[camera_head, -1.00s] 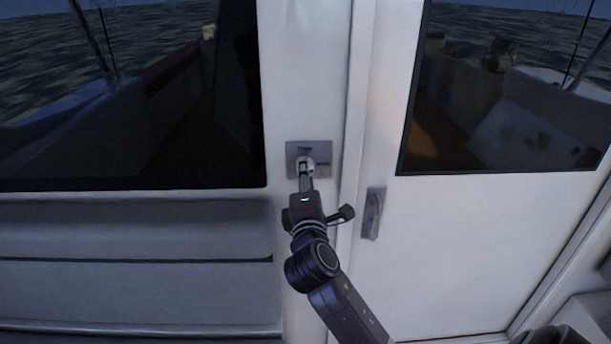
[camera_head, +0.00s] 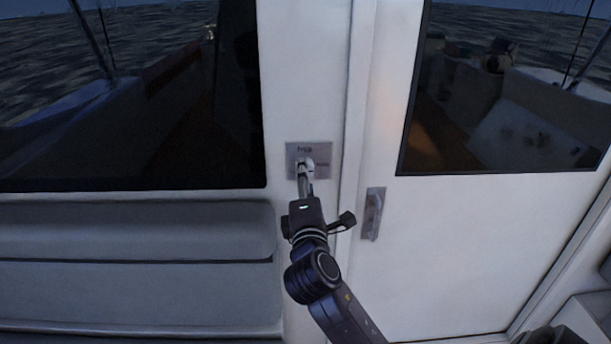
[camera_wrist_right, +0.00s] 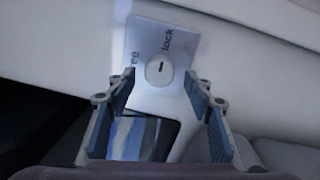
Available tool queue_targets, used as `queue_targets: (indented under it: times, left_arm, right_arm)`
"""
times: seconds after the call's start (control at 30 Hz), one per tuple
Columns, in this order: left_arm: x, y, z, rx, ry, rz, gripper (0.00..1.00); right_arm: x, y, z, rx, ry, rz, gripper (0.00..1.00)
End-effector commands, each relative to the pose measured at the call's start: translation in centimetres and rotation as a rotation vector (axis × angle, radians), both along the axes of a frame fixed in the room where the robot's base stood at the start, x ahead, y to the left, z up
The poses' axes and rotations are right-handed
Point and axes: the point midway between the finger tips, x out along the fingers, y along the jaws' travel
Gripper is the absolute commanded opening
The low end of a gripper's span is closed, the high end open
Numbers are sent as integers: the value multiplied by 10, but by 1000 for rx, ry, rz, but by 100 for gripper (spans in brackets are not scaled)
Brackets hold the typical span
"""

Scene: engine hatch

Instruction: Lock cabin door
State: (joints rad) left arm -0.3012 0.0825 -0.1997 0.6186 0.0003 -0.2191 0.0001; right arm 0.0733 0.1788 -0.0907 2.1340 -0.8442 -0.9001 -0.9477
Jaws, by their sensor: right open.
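The cabin door (camera_head: 480,235) is white with a dark window and stands closed against its frame. A metal lock plate (camera_head: 328,150) is on the white panel left of the door. In the right wrist view, the plate (camera_wrist_right: 190,38) carries "lock" and a partly hidden word ending in "ee". A round knob (camera_wrist_right: 155,78) with a short dark mark sits on it. My right gripper (camera_head: 304,172) is in front of the plate and hides part of it. In the wrist view its open fingers (camera_wrist_right: 160,82) lie either side of the knob, with visible gaps. My left gripper is not in view.
A metal door handle (camera_head: 373,213) is on the door, to the right of my right wrist. A large dark window (camera_head: 130,95) and a grey padded bench (camera_head: 130,245) are at the left. The door face to the right is clear.

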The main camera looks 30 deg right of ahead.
Motion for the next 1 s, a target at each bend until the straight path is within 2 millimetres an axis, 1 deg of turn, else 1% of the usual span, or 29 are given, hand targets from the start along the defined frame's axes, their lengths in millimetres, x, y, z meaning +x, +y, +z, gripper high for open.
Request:
queue_targets:
  times: [0.1,0.3,0.5,0.67,1.0]
  left_arm:
    - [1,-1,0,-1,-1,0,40]
    - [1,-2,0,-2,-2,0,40]
    - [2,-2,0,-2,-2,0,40]
    - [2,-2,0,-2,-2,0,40]
    - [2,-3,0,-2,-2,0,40]
  right_arm:
    - [-22,14,-3,4,2,0,48]
    - [-58,35,-5,5,3,0,48]
    - [-80,48,-5,4,1,-1,48]
    - [-87,52,-5,3,0,-2,48]
    - [-87,52,-5,2,-1,-2,48]
